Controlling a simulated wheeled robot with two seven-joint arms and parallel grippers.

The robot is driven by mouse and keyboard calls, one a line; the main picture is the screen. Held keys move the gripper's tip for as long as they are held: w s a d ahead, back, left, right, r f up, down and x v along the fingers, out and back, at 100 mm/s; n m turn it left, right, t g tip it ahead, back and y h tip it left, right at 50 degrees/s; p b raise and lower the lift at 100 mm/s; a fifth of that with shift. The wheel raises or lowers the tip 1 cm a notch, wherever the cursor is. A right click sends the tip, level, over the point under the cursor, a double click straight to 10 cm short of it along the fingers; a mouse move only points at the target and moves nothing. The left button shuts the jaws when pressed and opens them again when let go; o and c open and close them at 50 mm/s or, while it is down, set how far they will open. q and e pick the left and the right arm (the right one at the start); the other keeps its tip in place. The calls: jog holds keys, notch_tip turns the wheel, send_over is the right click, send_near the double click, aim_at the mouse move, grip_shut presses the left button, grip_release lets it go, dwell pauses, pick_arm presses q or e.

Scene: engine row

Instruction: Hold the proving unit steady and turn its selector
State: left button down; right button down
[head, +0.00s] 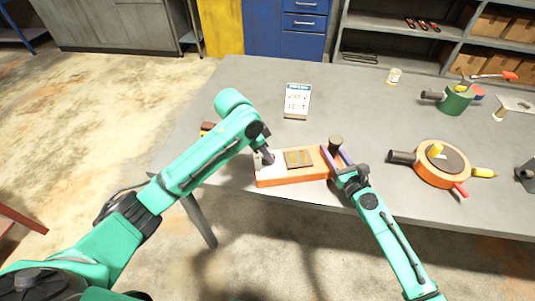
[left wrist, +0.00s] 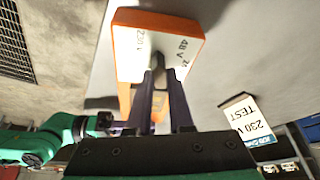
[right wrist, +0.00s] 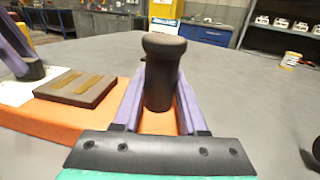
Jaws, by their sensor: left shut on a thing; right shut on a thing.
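The proving unit (head: 292,180) is an orange box lying on the grey table near its front edge. Its white face carries voltage marks, "230 V" and "48 V", readable in the left wrist view (left wrist: 148,60). My right gripper (head: 339,160) is shut on this post, one finger each side. My left gripper (left wrist: 159,75) is shut on the small selector on the white face; the fingers mostly hide the selector.
To the right is a round orange device (head: 428,177) with a dark handle, then a green pot-like part (head: 455,101). A small jar (head: 394,76) stands at the back. The table's middle is clear.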

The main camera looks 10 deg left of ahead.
pick_arm(q)
jog(key=m, duration=0.2)
jog(key=m+g, duration=0.1)
jog(key=m, duration=0.1)
jog(key=shift+w+m+g+h, duration=0.1)
jog(key=shift+m+g+h, duration=0.2)
jog(key=shift+m+h, duration=0.1)
dwell(0.4)
jog(key=c, duration=0.8)
grip_release()
jog(key=shift+a, duration=0.1)
jog(key=w+v, duration=0.1)
jog(key=v, duration=1.1)
jog(key=shift+s, duration=0.4)
